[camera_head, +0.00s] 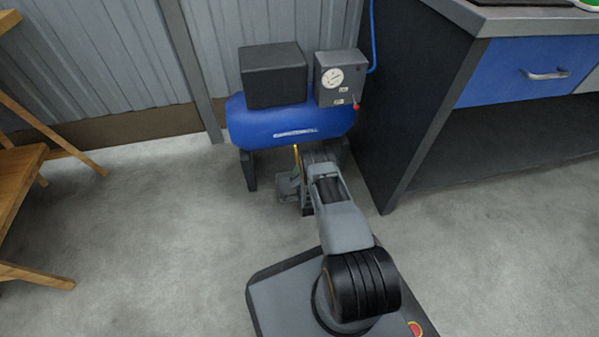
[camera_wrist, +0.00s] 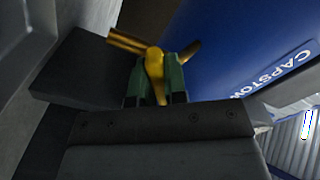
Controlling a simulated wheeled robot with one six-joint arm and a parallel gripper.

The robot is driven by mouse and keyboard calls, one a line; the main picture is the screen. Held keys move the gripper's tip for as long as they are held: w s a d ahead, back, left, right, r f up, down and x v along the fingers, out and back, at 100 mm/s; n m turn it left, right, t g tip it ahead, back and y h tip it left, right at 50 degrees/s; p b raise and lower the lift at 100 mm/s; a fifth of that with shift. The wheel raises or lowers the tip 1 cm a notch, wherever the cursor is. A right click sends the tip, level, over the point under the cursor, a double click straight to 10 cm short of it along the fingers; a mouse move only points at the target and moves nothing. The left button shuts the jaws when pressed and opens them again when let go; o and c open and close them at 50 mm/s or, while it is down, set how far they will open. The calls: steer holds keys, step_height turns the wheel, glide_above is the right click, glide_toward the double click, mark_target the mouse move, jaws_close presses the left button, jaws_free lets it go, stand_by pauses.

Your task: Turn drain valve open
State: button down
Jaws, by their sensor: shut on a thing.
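The drain valve is a brass pipe (camera_wrist: 128,42) with a yellow lever (camera_wrist: 155,66), beneath the blue tank (camera_wrist: 215,45) in the wrist view. My gripper (camera_wrist: 156,80) has green fingers, one on each side of the yellow lever, and is shut on it. The lever runs from the brass fitting down between the fingers. In the head view the blue tank (camera_head: 285,122) stands by the wall, and a thin yellow part (camera_head: 296,154) shows under it. There my arm reaches below the tank and hides most of the valve.
A dark box (camera_head: 273,75) and a grey gauge box (camera_head: 340,78) with a red-tipped lever sit on the tank. A dark workbench (camera_head: 415,110) with a blue drawer stands close on the right. A wooden chair (camera_head: 20,175) is at the left. The floor between is clear.

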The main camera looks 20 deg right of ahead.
steer(key=n, duration=0.4)
stand_by(0.3)
steer(key=c, duration=1.2)
jaws_free()
steer(key=shift+o, duration=0.2)
